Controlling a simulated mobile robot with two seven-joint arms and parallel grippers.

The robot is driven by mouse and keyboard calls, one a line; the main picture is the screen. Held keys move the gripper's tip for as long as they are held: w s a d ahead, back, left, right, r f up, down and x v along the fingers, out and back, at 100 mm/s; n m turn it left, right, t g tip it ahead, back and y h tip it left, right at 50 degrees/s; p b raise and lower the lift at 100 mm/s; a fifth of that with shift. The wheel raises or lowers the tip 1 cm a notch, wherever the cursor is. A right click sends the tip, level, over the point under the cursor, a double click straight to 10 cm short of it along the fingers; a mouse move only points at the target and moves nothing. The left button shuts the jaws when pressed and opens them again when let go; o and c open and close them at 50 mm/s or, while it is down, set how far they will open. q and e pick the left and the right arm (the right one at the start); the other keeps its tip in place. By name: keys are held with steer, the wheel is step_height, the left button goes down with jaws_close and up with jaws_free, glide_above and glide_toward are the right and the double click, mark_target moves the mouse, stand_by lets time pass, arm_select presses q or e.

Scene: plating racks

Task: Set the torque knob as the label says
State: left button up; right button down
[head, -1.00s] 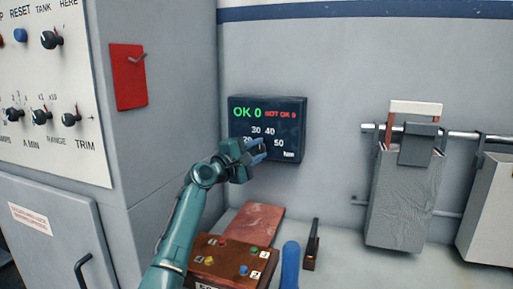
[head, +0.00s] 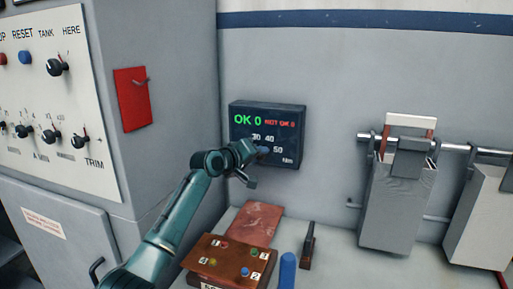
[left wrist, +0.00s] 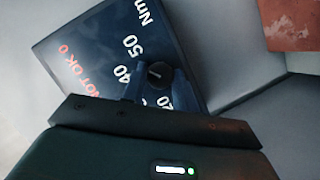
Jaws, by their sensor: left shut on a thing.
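The torque box (head: 290,118) is a dark panel on the back wall with green "OK 0", red "NOT OK 0", a scale reading 30, 40, 50 and "Nm". It also shows in the left wrist view (left wrist: 90,50), tilted. The round dark torque knob (left wrist: 159,74) sits amid the scale numbers. My left gripper (head: 262,152) is at the box's lower part, its fingers (left wrist: 157,88) shut on the knob from both sides. In the head view the gripper hides the knob. I cannot read the knob's pointer surely. I make out no label giving a torque value. My right gripper is not in view.
A brown button box (head: 225,268) with numbered coloured buttons and a reddish plate (head: 256,222) lie on the bench below. A dark upright tool (head: 308,245) and blue handle (head: 288,270) stand near. Grey hanging bins (head: 395,205) are right; a switch cabinet (head: 60,100) is left.

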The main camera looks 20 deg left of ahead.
arm_select(q)
steer(key=shift+d+r+m+y+p, duration=0.1)
steer(key=shift+m+y+p, duration=0.35)
steer(key=shift+m+y, duration=0.7)
steer(key=shift+m+g, duration=0.3)
steer(key=shift+m, duration=0.05)
steer(key=o, duration=1)
steer(key=shift+c, duration=0.2)
steer(key=shift+s, duration=0.1)
steer(key=b+v, duration=0.2)
steer(key=v, duration=1.1)
steer(key=shift+f, duration=0.2)
